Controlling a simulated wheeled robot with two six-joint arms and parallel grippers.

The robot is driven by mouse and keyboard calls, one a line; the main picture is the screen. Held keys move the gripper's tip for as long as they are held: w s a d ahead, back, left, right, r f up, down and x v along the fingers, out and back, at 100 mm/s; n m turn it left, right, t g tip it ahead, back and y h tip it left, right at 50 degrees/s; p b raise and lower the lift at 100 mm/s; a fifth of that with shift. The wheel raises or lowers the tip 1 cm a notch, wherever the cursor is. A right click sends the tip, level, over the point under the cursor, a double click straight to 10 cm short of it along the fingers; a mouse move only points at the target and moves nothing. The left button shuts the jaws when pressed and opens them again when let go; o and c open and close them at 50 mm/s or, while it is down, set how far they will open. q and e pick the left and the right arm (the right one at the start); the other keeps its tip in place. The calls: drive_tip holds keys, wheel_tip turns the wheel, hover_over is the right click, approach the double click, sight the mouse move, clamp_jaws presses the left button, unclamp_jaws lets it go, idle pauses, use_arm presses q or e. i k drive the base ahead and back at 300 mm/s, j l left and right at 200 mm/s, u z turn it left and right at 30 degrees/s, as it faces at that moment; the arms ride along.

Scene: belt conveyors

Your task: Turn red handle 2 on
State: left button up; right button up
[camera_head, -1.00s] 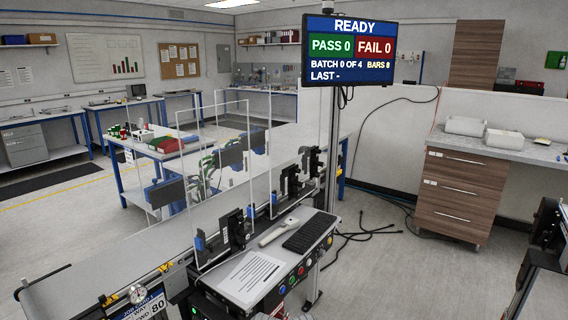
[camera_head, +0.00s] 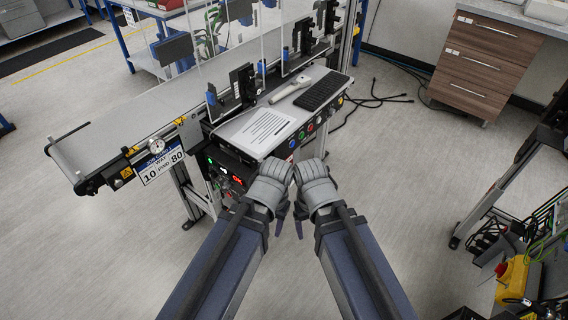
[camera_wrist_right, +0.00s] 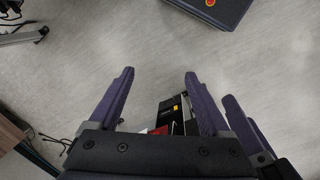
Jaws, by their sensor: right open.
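The red handles are small and hard to make out. Reddish parts (camera_head: 236,182) show on the dark equipment beneath the near end of the conveyor, but I cannot tell which is handle 2. My left gripper (camera_head: 281,214) and right gripper (camera_head: 299,222) hang close together, below and in front of the control panel, largely hidden behind my own wrists. Neither visibly touches the equipment. In the right wrist view, my right gripper (camera_wrist_right: 159,75) has its fingers apart with only floor between the tips. The left gripper's jaw state is hidden.
The conveyor (camera_head: 135,115) runs to the left, with a gauge and number sign at its side. A keyboard (camera_head: 323,91), scanner (camera_head: 290,89) and paper sheet (camera_head: 264,132) lie on the console above coloured buttons. A cart with a yellow box (camera_head: 512,278) stands at right; floor between is clear.

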sight(501, 269)
drive_tip(key=z, duration=1.9)
drive_tip(key=k+z, duration=0.15)
drive_tip(key=k, duration=0.3)
drive_tip(key=i, duration=0.45)
